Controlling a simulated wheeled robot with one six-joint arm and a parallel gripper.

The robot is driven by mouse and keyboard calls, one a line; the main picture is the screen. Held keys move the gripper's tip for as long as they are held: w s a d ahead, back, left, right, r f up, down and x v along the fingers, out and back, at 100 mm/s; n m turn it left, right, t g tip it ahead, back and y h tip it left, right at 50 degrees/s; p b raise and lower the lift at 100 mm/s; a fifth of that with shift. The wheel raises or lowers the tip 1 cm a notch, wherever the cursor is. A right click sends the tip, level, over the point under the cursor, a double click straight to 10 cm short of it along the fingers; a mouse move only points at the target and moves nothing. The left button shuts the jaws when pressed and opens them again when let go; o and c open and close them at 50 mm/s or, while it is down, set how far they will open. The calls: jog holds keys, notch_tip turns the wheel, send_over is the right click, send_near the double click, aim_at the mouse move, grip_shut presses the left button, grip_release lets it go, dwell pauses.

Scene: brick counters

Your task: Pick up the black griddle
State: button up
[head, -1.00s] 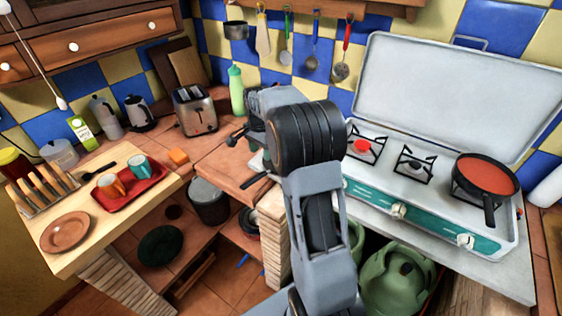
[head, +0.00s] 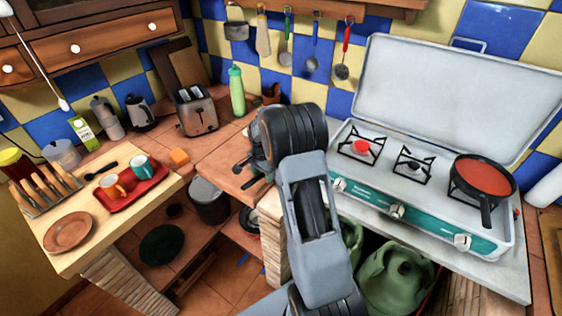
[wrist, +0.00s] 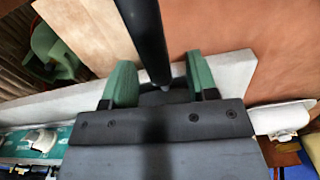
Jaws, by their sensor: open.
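A long black handle (wrist: 146,35) enters from the top of the wrist view, and its end lies between my fingers. It looks like the griddle's handle; the griddle's flat body is not visible there, and in the head view my arm covers that part of the counter. My gripper (wrist: 162,82) is open, with one green-padded finger on each side of the handle end. The handle is nearer the middle than either pad, and I cannot tell whether it touches one.
The brick-red counter (head: 225,165) holds a toaster (head: 197,110) and a green bottle (head: 237,90). The white stove (head: 400,170) stands right of my arm, with a red-filled pan (head: 483,178). At left, a wooden table (head: 85,255) carries a red tray (head: 128,200).

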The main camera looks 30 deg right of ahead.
jog(key=shift+c, duration=0.2)
grip_shut()
dwell(0.3)
